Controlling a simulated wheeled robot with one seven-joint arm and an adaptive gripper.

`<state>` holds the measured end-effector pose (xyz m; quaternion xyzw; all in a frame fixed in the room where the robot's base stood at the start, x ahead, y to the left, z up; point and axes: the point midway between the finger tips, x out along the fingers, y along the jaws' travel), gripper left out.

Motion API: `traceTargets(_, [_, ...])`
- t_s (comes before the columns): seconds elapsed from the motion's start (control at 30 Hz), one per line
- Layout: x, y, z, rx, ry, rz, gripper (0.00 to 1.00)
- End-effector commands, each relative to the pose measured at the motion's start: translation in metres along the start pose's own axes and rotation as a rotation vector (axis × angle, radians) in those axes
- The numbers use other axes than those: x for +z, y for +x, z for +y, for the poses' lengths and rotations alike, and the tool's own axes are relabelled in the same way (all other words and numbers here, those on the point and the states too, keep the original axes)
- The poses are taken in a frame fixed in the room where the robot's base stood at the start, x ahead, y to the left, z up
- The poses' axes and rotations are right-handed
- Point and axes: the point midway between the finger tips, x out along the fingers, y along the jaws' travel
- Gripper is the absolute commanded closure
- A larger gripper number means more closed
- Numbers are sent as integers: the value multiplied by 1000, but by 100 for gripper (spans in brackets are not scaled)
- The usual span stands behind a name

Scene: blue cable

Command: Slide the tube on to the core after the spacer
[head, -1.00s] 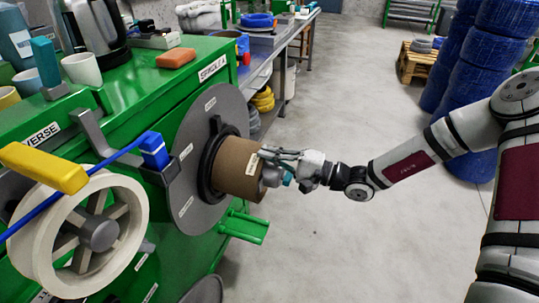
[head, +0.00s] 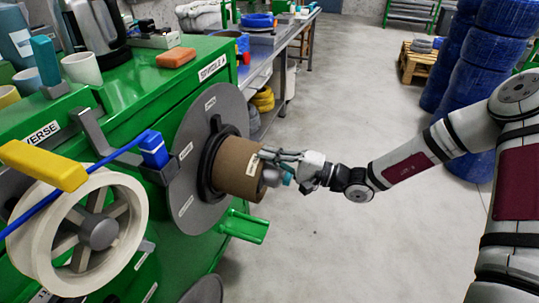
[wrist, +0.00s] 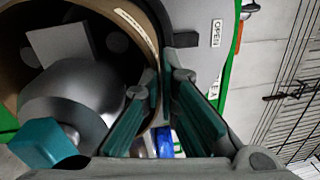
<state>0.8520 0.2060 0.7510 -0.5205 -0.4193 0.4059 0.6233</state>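The brown cardboard tube (head: 236,162) is around the core, whose grey rounded end (head: 271,178) shows at the tube's near mouth. The black ring spacer (head: 210,158) sits behind the tube against the grey disc (head: 188,190); the tube's far end appears to meet it. My gripper (head: 268,154) is at the tube's near rim, on its upper right. In the wrist view, the tube's wall (wrist: 150,40) runs between my two teal-padded fingers (wrist: 160,88), one inside and one outside; they look closed on it. The core (wrist: 70,90) carries a teal block.
A green bracket (head: 243,226) sticks out below the tube. A white spool wheel (head: 130,205), a yellow handle (head: 42,165) and a blue cable (head: 50,202) are at the left.

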Motion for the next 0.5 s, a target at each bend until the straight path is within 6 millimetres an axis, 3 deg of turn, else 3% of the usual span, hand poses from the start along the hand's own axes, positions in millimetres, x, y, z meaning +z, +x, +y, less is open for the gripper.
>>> traceTargets(0.03, [-1, 1, 9, 21, 7, 3, 100])
traceTargets(0.37, [-1, 1, 11, 21, 9, 5, 100])
traceTargets(0.4, [-1, 1, 12, 22, 10, 5, 88])
traceTargets(0.5, [-1, 1, 12, 22, 9, 4, 72])
